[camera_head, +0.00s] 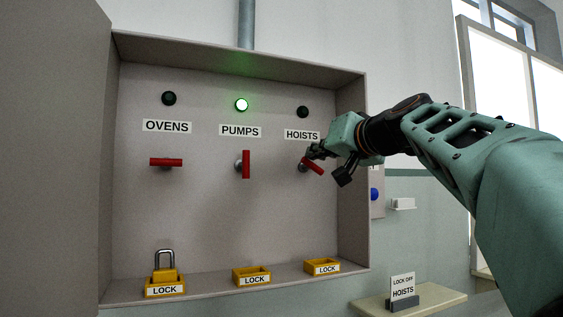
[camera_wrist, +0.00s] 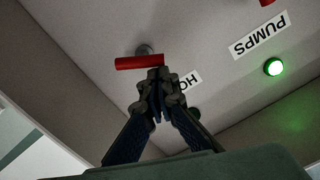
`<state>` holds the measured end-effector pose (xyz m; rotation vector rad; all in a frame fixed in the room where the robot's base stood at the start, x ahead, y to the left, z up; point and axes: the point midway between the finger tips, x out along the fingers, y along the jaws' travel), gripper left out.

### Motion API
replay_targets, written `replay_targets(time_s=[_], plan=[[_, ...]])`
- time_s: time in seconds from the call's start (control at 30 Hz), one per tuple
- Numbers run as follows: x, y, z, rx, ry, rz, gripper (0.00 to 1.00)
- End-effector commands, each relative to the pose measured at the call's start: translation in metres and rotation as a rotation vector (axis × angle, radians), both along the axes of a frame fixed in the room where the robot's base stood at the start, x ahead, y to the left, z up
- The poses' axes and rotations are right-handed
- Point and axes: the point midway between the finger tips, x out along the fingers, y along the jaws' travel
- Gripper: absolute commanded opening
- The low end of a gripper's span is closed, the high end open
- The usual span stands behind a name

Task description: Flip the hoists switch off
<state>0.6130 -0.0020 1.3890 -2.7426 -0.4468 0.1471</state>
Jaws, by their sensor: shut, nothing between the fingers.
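The hoists switch is a red handle (camera_head: 313,167) below the HOISTS label (camera_head: 301,135) in the head view. The handle is tilted, sloping down to the right. The lamp (camera_head: 302,112) above it is dark. My gripper (camera_head: 314,154) is shut with its fingertips right at the handle; I cannot tell whether they touch. In the wrist view the red handle (camera_wrist: 138,62) lies just beyond the shut fingertips (camera_wrist: 156,72), and the label is partly hidden behind the fingers.
The ovens handle (camera_head: 166,162) is horizontal with a dark lamp. The pumps handle (camera_head: 245,164) is upright with a lit green lamp (camera_head: 241,105). A yellow padlock (camera_head: 165,270) and yellow lock trays (camera_head: 322,267) line the box's bottom. A sign (camera_head: 403,287) stands on a shelf (camera_head: 440,300).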

Motion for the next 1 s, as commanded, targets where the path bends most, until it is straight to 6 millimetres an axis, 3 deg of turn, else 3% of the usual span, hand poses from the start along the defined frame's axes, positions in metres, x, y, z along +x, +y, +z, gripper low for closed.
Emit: replay_targets(time_s=[0.5,1.0], plan=[[-0.0015,0.0072,-0.007,-0.252,-0.08,0.001,0.0],[-0.0031,0.0106,-0.0074,-0.392,-0.126,0.001,0.0]])
